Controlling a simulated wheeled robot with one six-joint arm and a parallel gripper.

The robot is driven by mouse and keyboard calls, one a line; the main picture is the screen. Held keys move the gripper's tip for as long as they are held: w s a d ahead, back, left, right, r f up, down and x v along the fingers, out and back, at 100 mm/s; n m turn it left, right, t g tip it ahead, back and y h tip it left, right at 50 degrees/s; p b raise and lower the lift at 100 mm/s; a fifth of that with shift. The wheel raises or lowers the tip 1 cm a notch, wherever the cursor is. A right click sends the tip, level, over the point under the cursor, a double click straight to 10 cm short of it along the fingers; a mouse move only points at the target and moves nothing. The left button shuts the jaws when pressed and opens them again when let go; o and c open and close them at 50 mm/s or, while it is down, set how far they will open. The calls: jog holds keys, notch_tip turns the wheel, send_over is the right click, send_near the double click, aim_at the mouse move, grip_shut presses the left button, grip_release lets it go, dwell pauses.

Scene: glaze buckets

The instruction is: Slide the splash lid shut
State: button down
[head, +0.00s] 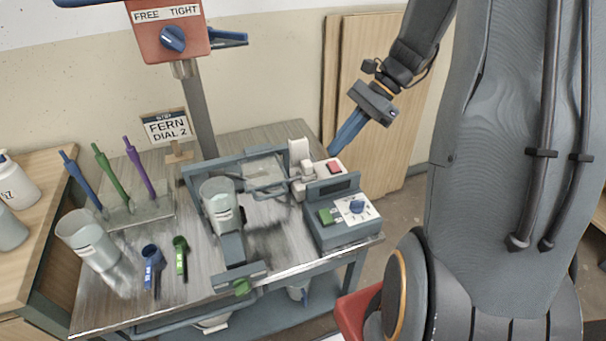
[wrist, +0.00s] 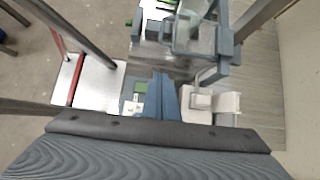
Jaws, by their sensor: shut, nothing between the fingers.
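The splash lid (head: 264,169) looks like a clear pane in a grey-blue rail frame (head: 222,162) on the metal table, with a looped handle (head: 268,192) at its front. It sits to the right of a grey bucket (head: 218,197) held in the frame, and the bucket's top looks uncovered. The pane also shows near the top of the wrist view (wrist: 190,38). My gripper (head: 336,150) is shut and empty, to the right of the lid and above the table's back right edge. Its blue fingers (wrist: 160,85) point toward the table. How far they are above it is unclear.
A control box (head: 345,215) with a blue dial stands at the table's right, with a white unit and red switch (head: 333,167) behind it. A red FREE/TIGHT box (head: 168,32) tops a post. Another bucket (head: 88,240), coloured tools and a sign (head: 167,127) are left.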

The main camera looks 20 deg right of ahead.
jog(key=a+r+p+x, duration=0.1)
jog(key=a+p+x, duration=0.1)
jog(key=x, duration=1)
jog(key=shift+w+a+p, duration=0.2)
jog(key=shift+p, duration=0.7)
